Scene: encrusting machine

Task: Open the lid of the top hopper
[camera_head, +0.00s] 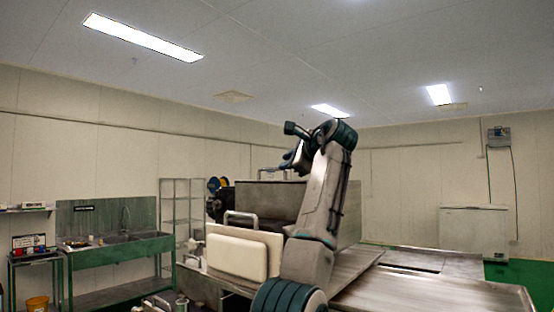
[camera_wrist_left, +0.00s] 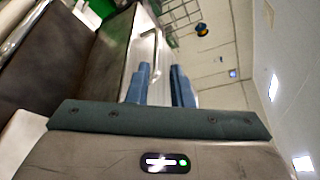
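The top hopper (camera_head: 265,201) is a grey metal box on the machine, in the middle of the head view. A thin bar handle (camera_head: 270,171) shows at its top edge, partly hidden by my left gripper. In the left wrist view a silver bar handle (camera_wrist_left: 156,58) lies just beyond the fingertips, over a pale metal strip. My left gripper (camera_head: 290,160) is above the hopper's top, near the handle. Its two blue fingers (camera_wrist_left: 159,84) are apart with nothing held between them. I cannot tell whether they touch the handle. My right gripper is out of view.
A cream panel (camera_head: 236,255) and another handle (camera_head: 240,217) stand at the machine's front left. A metal table (camera_head: 430,293) extends right. A green sink bench (camera_head: 118,252) and wire shelf (camera_head: 182,210) stand left. A white chest (camera_head: 474,236) stands at the far wall.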

